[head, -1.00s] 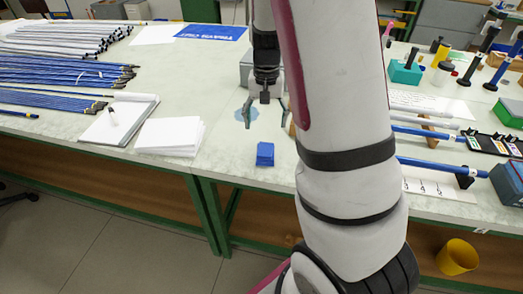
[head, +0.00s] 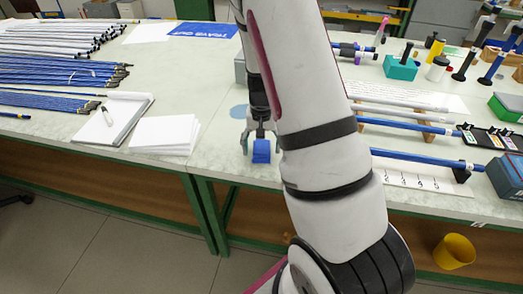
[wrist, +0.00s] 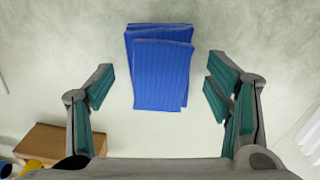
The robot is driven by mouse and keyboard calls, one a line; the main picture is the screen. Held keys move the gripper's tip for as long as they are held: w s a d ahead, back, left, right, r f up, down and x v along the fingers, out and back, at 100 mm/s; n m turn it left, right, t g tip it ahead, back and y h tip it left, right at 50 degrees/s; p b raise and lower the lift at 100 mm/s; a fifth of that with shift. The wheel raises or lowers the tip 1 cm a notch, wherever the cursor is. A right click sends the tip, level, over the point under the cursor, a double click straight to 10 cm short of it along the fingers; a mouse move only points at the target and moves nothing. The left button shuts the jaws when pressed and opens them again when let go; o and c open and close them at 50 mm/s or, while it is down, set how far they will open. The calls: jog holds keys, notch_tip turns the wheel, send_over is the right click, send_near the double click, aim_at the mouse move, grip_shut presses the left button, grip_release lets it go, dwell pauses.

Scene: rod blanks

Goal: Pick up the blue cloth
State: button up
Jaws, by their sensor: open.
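The blue cloth (head: 261,151) lies folded on the pale worktop near its front edge in the head view. In the wrist view the cloth (wrist: 160,68) shows as layered, slightly offset rectangles with a ribbed texture. My gripper (head: 261,143) is above the cloth in the head view. In the wrist view my gripper (wrist: 155,88) is open, with one teal-padded finger to each side of the cloth and clear gaps between. The fingers do not touch the cloth. Part of the cloth is hidden by the gripper in the head view.
A notepad (head: 118,118) and a stack of white paper (head: 165,134) lie to the left. Blue rods (head: 60,80) lie farther left. Rods on supports (head: 415,155) are at the right. A yellow bin (head: 455,251) stands on the floor.

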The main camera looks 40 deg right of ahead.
aim_at(262, 147)
jog(key=c, duration=1.2)
jog(key=shift+r, duration=0.4)
notch_tip(262, 147, up, 3)
jog(key=shift+s, duration=0.15)
jog(key=s, duration=0.5)
jog(key=s+d, duration=0.1)
jog(key=s, duration=0.4)
jog(key=s+d+r, duration=0.1)
jog(key=s, duration=0.4)
jog(key=shift+s+d+r, duration=0.1)
jog(key=shift+s+d, duration=0.15)
jog(key=shift+s, duration=0.05)
